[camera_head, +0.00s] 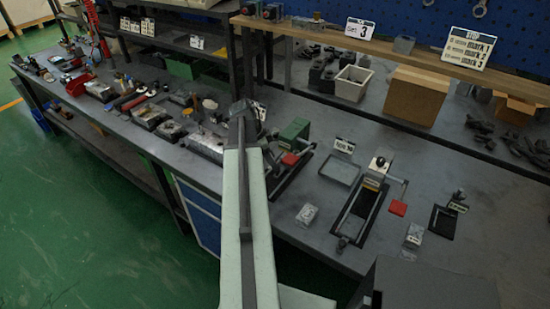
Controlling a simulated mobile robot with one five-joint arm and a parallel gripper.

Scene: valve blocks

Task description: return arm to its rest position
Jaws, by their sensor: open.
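My arm (234,215) shows as long pale green links with a dark strip. It rises from the bottom edge of the head view to a dark joint near the middle, in front of the workbench. I cannot make out my gripper or its fingers in this view. The arm hides part of the bench behind it, and I see nothing held.
A shelf behind holds a cardboard box (416,95) and a white bin (352,83). Green floor is clear at left.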

